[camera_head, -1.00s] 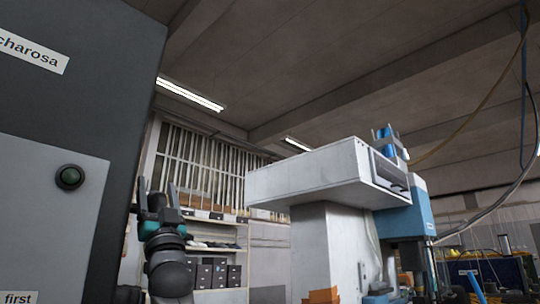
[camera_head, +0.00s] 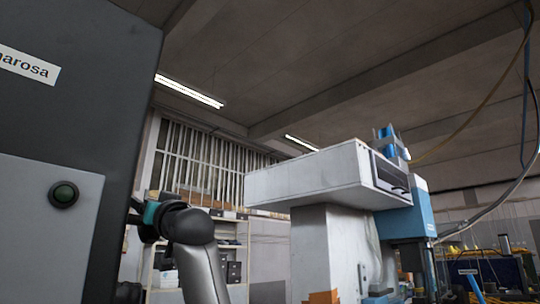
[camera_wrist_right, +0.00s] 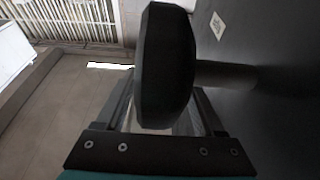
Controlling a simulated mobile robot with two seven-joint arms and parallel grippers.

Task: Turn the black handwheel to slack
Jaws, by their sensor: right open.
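The black handwheel (camera_wrist_right: 165,65) is close up in the right wrist view, seen nearly edge-on. Its shaft (camera_wrist_right: 225,75) runs right to a dark panel (camera_wrist_right: 275,110). My right gripper (camera_wrist_right: 164,98) is open, with a finger showing on either side of the wheel's lower part. The wheel hides the fingertips, and I cannot tell whether they touch it. In the head view my right arm reaches toward the dark cabinet (camera_head: 110,120); its teal gripper body (camera_head: 150,213) is partly hidden by the cabinet's edge. The handwheel does not show there. My left gripper is not in view.
A white and blue machine (camera_head: 320,178) stands to the right. Shelves with boxes (camera_head: 232,235) are behind my arm. Open room lies between the cabinet and the machine.

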